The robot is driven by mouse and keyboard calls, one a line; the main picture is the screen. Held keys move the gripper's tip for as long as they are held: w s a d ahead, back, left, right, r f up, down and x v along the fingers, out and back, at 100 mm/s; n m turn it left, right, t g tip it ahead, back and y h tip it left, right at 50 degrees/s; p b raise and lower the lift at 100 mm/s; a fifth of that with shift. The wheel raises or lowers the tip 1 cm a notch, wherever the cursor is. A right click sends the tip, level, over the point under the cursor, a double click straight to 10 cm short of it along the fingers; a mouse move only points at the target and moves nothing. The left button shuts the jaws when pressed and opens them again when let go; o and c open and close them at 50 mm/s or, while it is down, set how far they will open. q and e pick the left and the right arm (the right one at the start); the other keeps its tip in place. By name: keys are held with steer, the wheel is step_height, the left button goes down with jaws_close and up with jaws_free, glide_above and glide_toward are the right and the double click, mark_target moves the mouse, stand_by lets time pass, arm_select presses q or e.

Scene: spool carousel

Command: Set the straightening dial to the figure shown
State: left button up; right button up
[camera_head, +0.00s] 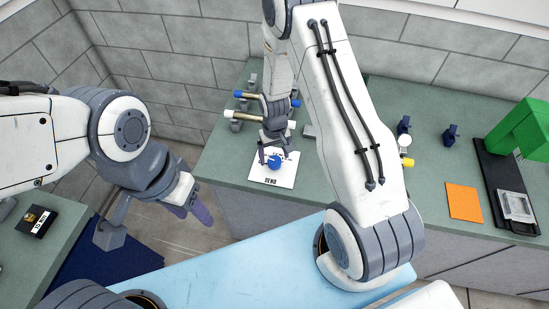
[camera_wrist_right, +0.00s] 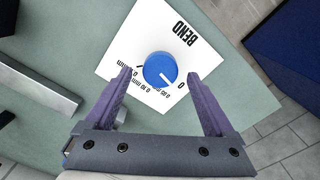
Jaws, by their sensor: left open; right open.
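The blue straightening dial (camera_head: 275,162) sits on a white plate (camera_head: 286,179) marked "BEND" on the green bench. In the right wrist view, the dial (camera_wrist_right: 160,69) shows a white pointer line towards its lower right, on the side of the printed scale. The scale's small print, including a 0 at its right end, is hard to read. My right gripper (camera_wrist_right: 159,76) is open, with one finger on each side of the dial; I cannot tell whether they touch it. My left gripper (camera_head: 192,211) is open and empty at the left, over the floor gap.
A black box with a white label (camera_head: 41,222) sits on the left bench, its figure too small to read. Rods with blue and white ends (camera_head: 249,115) lie behind the dial. An orange square (camera_head: 464,201), a black tray (camera_head: 505,185) and a green machine (camera_head: 522,125) stand right.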

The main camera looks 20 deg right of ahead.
mark_target(274, 160)
steer(key=shift+f+p, duration=0.35)
steer(key=shift+f, duration=1.3)
steer(key=c, duration=1.4)
steer(key=shift+o, duration=0.2)
